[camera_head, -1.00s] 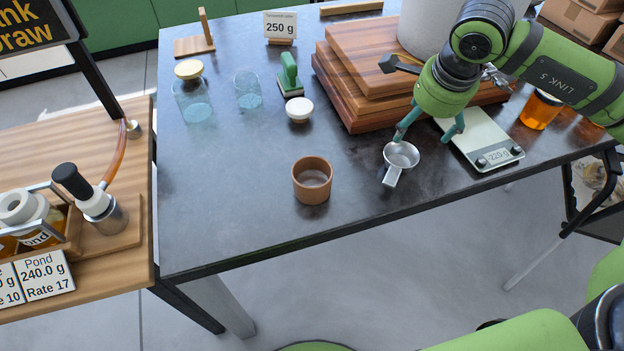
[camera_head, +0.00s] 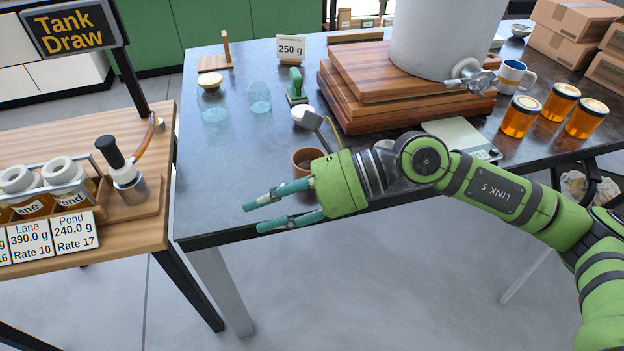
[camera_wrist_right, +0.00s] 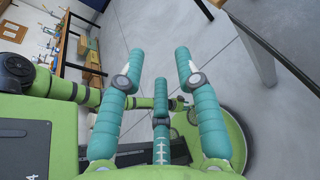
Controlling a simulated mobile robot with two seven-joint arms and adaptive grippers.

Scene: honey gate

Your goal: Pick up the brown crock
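The brown crock (camera_head: 304,158) stands on the dark table near its front edge. My right gripper and its wrist camera cover its lower part in the head view. My right gripper (camera_head: 254,216) is over the table's front edge, in front of and to the left of the crock in the picture. Its teal fingers point left, are spread apart and hold nothing. The right wrist view shows the fingers (camera_wrist_right: 160,70) open with floor beyond them; the crock is not seen there.
Stacked wooden boards (camera_head: 345,110) and a scale (camera_head: 462,137) lie to the right.

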